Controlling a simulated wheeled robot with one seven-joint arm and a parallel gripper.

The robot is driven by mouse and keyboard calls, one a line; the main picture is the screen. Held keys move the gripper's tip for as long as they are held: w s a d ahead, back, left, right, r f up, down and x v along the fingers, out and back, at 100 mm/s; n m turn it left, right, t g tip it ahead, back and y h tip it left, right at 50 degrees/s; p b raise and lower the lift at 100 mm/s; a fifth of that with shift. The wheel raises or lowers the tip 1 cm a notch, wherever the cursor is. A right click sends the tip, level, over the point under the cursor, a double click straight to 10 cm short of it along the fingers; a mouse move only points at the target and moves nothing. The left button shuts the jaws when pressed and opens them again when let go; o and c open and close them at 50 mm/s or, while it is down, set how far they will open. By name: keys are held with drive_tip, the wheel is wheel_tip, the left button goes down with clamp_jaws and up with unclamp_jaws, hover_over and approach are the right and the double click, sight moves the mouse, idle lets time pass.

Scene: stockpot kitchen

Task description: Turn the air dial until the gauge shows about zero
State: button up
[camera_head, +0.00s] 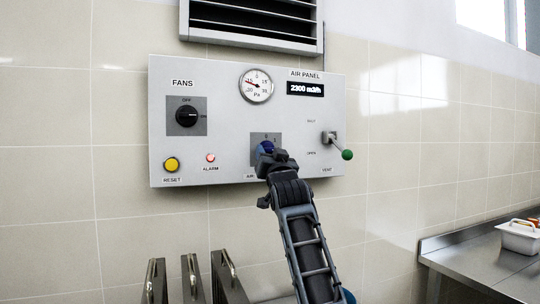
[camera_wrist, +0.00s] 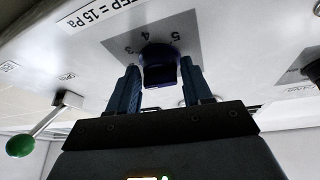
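The air dial (camera_head: 265,148) is a blue knob on a grey plate, low on the air panel (camera_head: 225,130). My gripper (camera_head: 268,154) is at the dial and hides much of it in the head view. The round gauge (camera_head: 256,86), marked Pa, has a red needle that points left and slightly up, on the left side of the top zero mark.
The fans knob (camera_head: 187,116), yellow reset button (camera_head: 172,164) and lit red alarm lamp (camera_head: 210,158) are on the left. A green-tipped vent lever (camera_head: 346,154) sticks out on the right. The display (camera_head: 305,89) reads 2300 m3/h. A steel counter (camera_head: 485,262) stands at right.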

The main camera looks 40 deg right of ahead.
drive_tip(key=c, duration=0.6)
drive_tip(key=shift+a+m+b, duration=0.15)
drive_tip(key=shift+m+b, duration=0.15)
drive_tip(key=shift+b, duration=0.1)
drive_tip(key=shift+c, duration=0.2)
drive_tip(key=shift+w+a+r+m+g+h+b, duration=0.1)
drive_tip(key=shift+m+g+h+b, duration=0.55)
drive_tip(key=shift+m, duration=1.1)
drive_tip(key=shift+s+a+r+m+g+h+b, duration=0.1)
drive_tip(key=shift+r+m+g+h+b, duration=0.1)
drive_tip(key=shift+m+g+b, duration=1.2)
drive_tip(key=shift+w+r+m+g+h+b, duration=0.15)
drive_tip(key=shift+m+h+b, duration=0.35)
drive_tip(key=shift+m, duration=1.65)
drive_tip(key=shift+f, duration=0.1)
drive_tip(key=o, duration=1)
